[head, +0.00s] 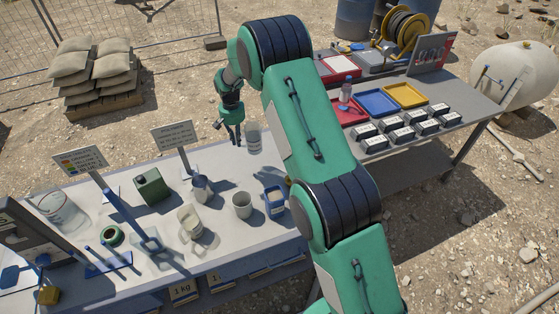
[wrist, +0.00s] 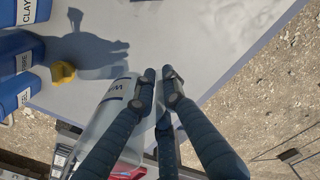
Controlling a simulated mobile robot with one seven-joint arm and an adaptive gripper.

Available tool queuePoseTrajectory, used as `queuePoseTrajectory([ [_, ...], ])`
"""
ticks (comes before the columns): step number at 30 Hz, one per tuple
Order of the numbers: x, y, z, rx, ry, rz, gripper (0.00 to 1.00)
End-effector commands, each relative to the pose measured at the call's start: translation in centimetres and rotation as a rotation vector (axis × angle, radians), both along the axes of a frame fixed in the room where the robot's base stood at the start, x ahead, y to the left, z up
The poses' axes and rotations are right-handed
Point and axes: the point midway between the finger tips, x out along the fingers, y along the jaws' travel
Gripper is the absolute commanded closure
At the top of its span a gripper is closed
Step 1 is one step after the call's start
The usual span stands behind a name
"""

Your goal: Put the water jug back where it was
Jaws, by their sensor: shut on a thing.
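The water jug (head: 253,140) is a clear vessel near the far right end of the white table, beside my gripper (head: 232,130). In the wrist view the jug (wrist: 103,112) is see-through, with a label beginning with "W". My gripper (wrist: 162,80) has its dark fingers closed at the jug's right side, by its edge or handle. The fingers partly cover the jug. I cannot tell whether its base touches the table.
The white table (head: 170,258) holds a green can (head: 151,186), a grey jug (head: 201,188), a beige jug (head: 190,221), a cup (head: 242,205) and a blue-labelled container (head: 275,202). A sign (head: 172,136) stands near the back edge. A second table (head: 455,92) holds coloured trays.

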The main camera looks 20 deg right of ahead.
Motion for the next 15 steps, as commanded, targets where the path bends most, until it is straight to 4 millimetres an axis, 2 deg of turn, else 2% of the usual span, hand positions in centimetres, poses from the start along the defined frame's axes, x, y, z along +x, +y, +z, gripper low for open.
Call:
queuePoseTrajectory([
  [1,0.3,-1.0,-0.6,0.0,-0.003,0.013,1.0],
  [15,1.2,-9.5,-1.0,-0.002,-0.002,0.178,1.0],
])
